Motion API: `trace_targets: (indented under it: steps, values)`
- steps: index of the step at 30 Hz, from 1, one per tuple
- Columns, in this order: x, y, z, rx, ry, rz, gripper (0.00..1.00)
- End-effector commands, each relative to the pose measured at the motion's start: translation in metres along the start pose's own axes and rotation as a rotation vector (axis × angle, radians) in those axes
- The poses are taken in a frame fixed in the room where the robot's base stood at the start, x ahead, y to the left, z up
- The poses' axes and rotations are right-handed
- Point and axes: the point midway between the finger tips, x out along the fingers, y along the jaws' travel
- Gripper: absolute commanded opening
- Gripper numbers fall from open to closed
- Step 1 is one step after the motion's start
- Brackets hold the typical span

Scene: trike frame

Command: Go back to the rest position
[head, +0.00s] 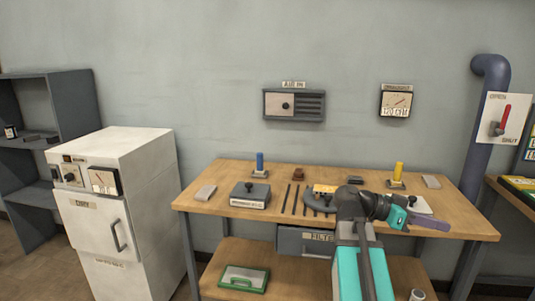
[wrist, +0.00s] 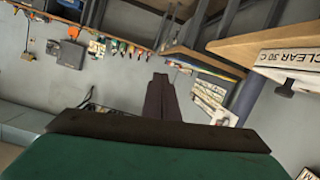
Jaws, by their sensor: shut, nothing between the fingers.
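My gripper (head: 440,224) is at the right part of the workbench in the head view, pointing right, with its dark purple fingers together. My teal and dark arm rises from the bottom of the picture and bends right over the bench. In the wrist view my gripper (wrist: 161,80) shows as two dark fingers side by side, shut, with nothing held. The fingers partly hide the bench edge, and my arm hides part of the bench top. I cannot tell how far above the bench the gripper is.
The wooden workbench (head: 225,204) carries a blue cylinder (head: 260,163), a yellow cylinder (head: 398,172), a knobbed block (head: 250,196) and dark rods. A white cabinet (head: 140,215) stands left. A pipe (head: 480,140) and a red-lever panel (head: 504,122) are at the right.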

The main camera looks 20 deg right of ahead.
Motion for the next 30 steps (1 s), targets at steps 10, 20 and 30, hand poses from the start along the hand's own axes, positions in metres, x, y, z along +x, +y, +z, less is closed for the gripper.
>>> trace_targets:
  steps: [10,20,30]
  values:
    - [-0.027,-0.035,0.063,-0.165,-0.010,-0.046,0.00]
    - [-0.050,-0.058,0.145,-0.338,-0.064,-0.110,0.00]
    - [-0.070,-0.062,0.240,-0.557,-0.142,-0.180,0.00]
